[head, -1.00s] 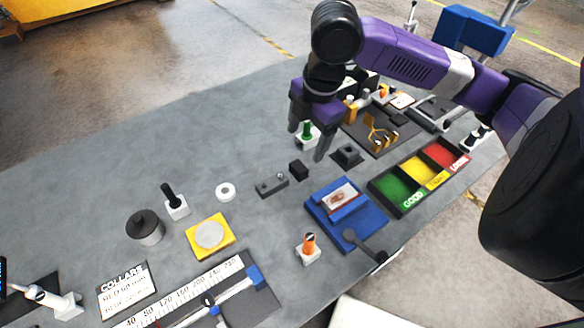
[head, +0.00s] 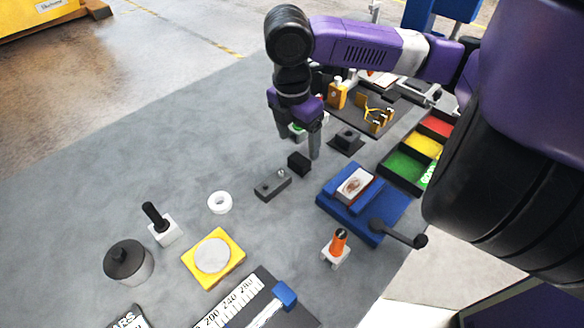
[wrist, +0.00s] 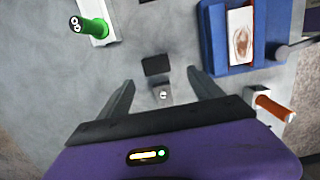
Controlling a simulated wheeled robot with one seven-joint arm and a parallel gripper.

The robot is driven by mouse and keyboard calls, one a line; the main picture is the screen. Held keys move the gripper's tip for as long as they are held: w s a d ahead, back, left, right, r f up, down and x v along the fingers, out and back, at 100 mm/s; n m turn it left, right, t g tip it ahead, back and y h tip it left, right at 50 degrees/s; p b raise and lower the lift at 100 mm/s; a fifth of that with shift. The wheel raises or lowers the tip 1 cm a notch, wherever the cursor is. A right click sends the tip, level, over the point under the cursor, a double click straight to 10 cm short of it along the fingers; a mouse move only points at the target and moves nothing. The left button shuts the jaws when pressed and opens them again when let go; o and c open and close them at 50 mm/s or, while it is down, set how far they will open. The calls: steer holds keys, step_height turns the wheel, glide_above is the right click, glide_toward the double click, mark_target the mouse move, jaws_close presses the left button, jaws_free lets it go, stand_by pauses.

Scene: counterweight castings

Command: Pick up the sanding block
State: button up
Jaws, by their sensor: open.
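A small black block (head: 299,163), which I take for the sanding block, lies on the grey table near the middle of the head view. In the wrist view the black block (wrist: 156,65) shows just ahead of the fingertips, roughly centred between them. My gripper (head: 299,146) is open and empty, pointing down, above and slightly behind the block in the head view. In the wrist view my gripper (wrist: 161,78) has its two fingers apart, with nothing between them touching. No contact with the block is visible.
A blue fixture (head: 375,218) with a lever stands to the right. A green-handled tool (wrist: 90,26) is at upper left in the wrist view. A white ring (head: 219,202) lies left; the table's far left is clear.

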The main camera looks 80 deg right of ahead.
mark_target(299, 159)
steer(key=f, duration=0.3)
steer(key=d+f+p, duration=0.1)
steer(key=f, duration=0.3)
steer(key=shift+d+f, duration=0.2)
steer(key=c, duration=1.5)
steer(key=shift+r, duration=0.15)
step_height(299, 159, up, 20)
steer(key=shift+f, duration=0.1)
